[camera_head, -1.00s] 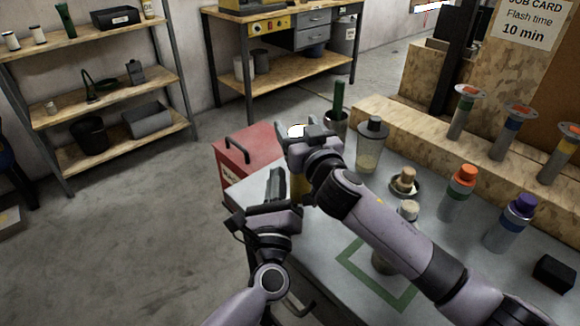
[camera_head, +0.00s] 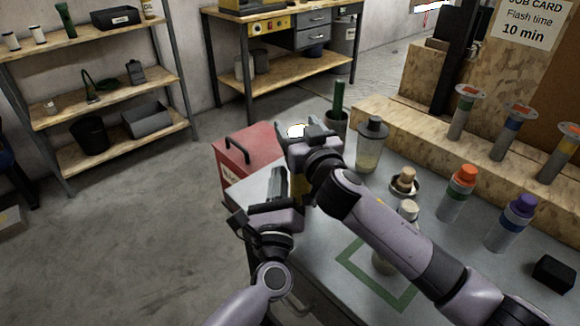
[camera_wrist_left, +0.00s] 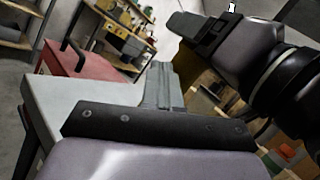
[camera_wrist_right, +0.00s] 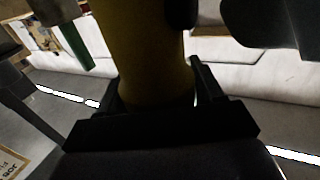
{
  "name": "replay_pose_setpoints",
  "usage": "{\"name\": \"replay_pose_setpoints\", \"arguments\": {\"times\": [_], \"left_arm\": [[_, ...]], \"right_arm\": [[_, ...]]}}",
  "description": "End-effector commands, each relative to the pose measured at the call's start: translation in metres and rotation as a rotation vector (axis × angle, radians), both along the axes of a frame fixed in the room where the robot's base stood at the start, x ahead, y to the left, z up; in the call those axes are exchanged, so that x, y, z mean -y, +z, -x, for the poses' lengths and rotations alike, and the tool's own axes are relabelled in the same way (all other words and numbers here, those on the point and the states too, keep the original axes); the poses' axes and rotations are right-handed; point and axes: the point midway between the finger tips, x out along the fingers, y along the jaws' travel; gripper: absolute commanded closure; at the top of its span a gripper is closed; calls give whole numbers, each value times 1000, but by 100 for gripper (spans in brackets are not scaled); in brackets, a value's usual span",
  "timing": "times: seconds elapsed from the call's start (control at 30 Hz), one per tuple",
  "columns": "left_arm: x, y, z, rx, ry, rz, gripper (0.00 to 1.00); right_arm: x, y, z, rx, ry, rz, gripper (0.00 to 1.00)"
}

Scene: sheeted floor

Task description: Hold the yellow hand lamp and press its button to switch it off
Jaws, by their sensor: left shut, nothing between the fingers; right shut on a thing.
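The yellow hand lamp (camera_wrist_right: 145,50) stands out as a thick yellow cylinder between the fingers of my right gripper (camera_wrist_right: 155,85) in the right wrist view. In the head view the right gripper (camera_head: 306,134) is shut on it, and the lamp's bright lit end (camera_head: 297,130) shows above the fingers. Most of its body is hidden behind my right arm. My left gripper (camera_head: 279,182) is shut and empty, just left of the lamp. In the left wrist view its fingers (camera_wrist_left: 160,80) point at the yellow body (camera_wrist_left: 186,66). The button is not visible, and contact cannot be told.
A grey table (camera_head: 330,225) holds orange-capped (camera_head: 459,192) and purple-capped (camera_head: 510,222) bottles, a clear jar (camera_head: 370,147) and a dark cup with a green item (camera_head: 338,115). A red box (camera_head: 248,150) stands at the table's far left. Open floor lies to the left.

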Motion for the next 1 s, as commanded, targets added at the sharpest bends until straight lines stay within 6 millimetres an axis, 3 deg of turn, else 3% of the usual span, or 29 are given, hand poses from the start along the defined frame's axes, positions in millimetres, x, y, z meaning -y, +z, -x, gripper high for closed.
{"name": "replay_pose_setpoints", "arguments": {"times": [1.0], "left_arm": [[6, 0, -8, 0, 1, -2, 100]], "right_arm": [[-3, 1, 2, -2, 7, -7, 69]]}}
